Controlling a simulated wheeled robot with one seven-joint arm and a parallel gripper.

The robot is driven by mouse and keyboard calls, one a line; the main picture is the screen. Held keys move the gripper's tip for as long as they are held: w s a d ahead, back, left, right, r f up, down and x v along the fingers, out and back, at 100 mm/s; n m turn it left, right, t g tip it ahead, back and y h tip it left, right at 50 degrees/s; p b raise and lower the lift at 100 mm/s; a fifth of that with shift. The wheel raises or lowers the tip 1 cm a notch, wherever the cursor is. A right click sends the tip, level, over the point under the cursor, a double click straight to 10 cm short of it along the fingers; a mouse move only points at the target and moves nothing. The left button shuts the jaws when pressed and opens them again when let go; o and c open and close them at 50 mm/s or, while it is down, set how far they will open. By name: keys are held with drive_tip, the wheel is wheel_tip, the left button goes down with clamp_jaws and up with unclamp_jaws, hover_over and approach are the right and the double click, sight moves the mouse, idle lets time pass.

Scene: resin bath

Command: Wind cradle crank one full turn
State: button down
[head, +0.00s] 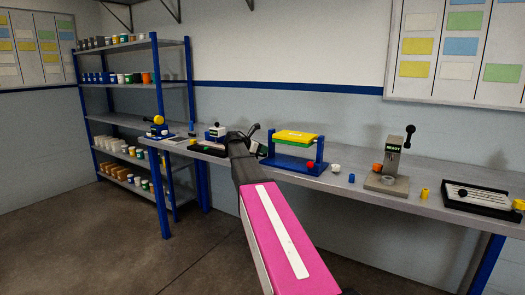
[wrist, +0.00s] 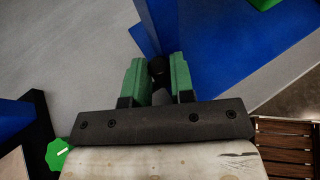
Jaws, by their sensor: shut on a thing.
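The cradle (head: 290,165) is a blue stand on the bench with a yellow and green panel (head: 297,137) across its top and a red knob (head: 310,165) low on its right side. In the wrist view its blue body (wrist: 215,45) fills the upper right. My gripper (wrist: 157,70) has green finger pads and is shut on a small dark crank handle (wrist: 156,65) beside the blue body. In the head view my gripper is at the cradle's left end, and my arm hides the crank there. The crank's angle cannot be told.
A grey press marked READY (head: 388,182) stands right of the cradle, with small coloured pots between. A black tray (head: 480,199) lies at the right end. A shelf of pots (head: 130,120) stands behind left.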

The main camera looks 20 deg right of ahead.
drive_tip(key=shift+a, duration=0.1)
drive_tip(key=m+g, duration=0.1)
drive_tip(key=a+m+g, duration=0.1)
drive_tip(key=m+g, duration=0.2)
drive_tip(key=g, duration=0.1)
drive_tip(key=shift+a, duration=0.35)
drive_tip(key=shift+a+m+g+y, duration=0.35)
drive_tip(key=shift+a+m+g, duration=0.05)
drive_tip(key=shift+m+g, duration=0.55)
drive_tip(key=shift+a+m+g+y, duration=0.35)
drive_tip(key=shift+m+g, duration=0.6)
drive_tip(key=shift+s, duration=0.1)
drive_tip(key=c, duration=1)
unclamp_jaws()
drive_tip(key=shift+a, duration=0.1)
